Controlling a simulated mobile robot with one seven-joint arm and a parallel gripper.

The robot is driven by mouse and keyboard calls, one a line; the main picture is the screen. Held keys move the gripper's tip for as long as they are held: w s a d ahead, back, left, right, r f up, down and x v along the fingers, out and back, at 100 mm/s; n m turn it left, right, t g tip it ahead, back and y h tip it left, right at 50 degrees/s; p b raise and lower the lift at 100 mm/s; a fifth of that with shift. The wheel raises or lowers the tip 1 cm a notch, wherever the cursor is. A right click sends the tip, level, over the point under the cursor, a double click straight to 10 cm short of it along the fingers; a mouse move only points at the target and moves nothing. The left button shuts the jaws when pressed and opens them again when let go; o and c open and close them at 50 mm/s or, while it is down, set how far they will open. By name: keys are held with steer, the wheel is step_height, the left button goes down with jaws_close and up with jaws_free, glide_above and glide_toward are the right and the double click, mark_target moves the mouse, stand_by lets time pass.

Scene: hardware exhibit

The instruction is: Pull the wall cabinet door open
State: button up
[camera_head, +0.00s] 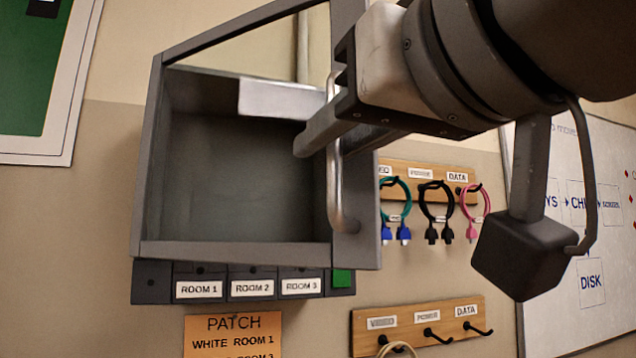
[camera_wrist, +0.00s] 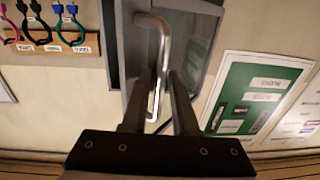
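The wall cabinet (camera_head: 240,170) is a grey box whose front is a grey-framed door (camera_head: 150,160) with a see-through middle. The door looks closed; a small gap cannot be ruled out. A curved metal handle (camera_head: 341,190) stands upright on the door's right side. It also shows in the wrist view (camera_wrist: 164,42). My gripper (camera_head: 325,137) reaches the handle from the upper right. In the wrist view its fingers (camera_wrist: 160,75) lie on either side of the handle bar and look apart, with some space beside the bar. Firm contact cannot be seen.
A row of switches labelled by room (camera_head: 252,288) sits under the cabinet, with an orange patch note (camera_head: 233,330) below. Cable hooks (camera_head: 430,180) and a lower hook board (camera_head: 420,325) are to the right. A whiteboard (camera_head: 590,290) is at far right. A green board (camera_head: 35,70) hangs left.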

steer(key=b+v, duration=0.1)
steer(key=v, duration=1.6)
steer(key=shift+s, duration=0.15)
steer(key=shift+d, duration=0.15)
